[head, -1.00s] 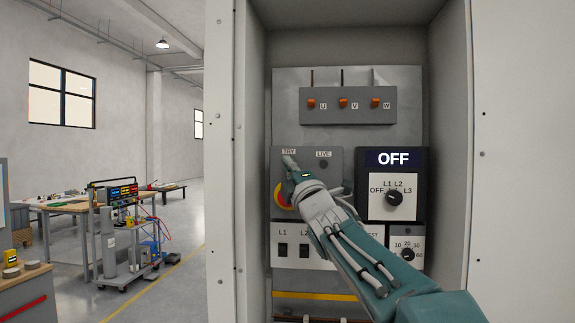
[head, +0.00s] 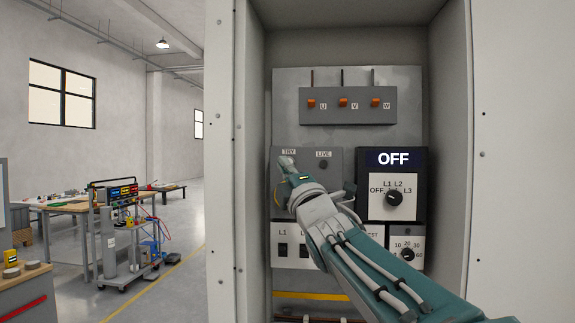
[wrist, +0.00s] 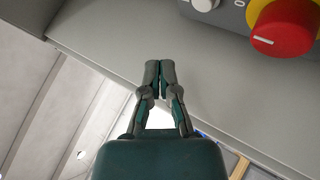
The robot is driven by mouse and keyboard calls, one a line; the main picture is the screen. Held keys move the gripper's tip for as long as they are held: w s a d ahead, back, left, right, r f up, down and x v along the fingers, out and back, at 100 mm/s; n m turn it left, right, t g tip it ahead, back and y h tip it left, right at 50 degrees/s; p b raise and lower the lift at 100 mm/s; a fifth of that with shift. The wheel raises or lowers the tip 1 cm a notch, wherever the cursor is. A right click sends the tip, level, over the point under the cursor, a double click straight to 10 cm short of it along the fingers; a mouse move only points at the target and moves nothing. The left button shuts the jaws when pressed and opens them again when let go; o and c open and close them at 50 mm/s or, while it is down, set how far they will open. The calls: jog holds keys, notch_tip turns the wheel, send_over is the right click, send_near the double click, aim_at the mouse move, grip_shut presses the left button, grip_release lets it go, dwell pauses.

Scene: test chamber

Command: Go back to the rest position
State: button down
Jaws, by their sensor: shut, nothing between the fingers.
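My gripper (head: 286,162) is in front of the left part of the electrical panel (head: 348,78) inside the open cabinet. In the wrist view my gripper (wrist: 160,66) has its two fingers together, with nothing between them. A red rotary knob (wrist: 283,27) on a yellow base shows at the upper right of the wrist view, apart from the fingers.
The cabinet's side walls (head: 451,130) stand close on both sides. A display reading OFF (head: 394,158) sits above a selector dial (head: 395,198). Orange terminals U, V, W are on top. At left are a cart (head: 125,265), workbenches (head: 70,207) and open floor.

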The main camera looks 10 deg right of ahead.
dwell(0.4)
jog(key=s+d+f+m+g+h, duration=0.35)
jog(key=s+f+m, duration=0.3)
jog(key=f, duration=0.45)
jog(key=s+d+f+m+g+h, duration=0.2)
jog(key=s+f+m+g+h, duration=0.25)
jog(key=f+m, duration=0.45)
jog(key=s+f+m+g, duration=0.7)
jog(key=s+f+g, duration=0.2)
jog(key=s+f, duration=1.1)
notch_tip(320, 180, down, 2)
jog(key=shift+a+f+g+y, duration=0.1)
jog(key=shift+a+g+y, duration=0.2)
jog(key=shift+g+y, duration=0.1)
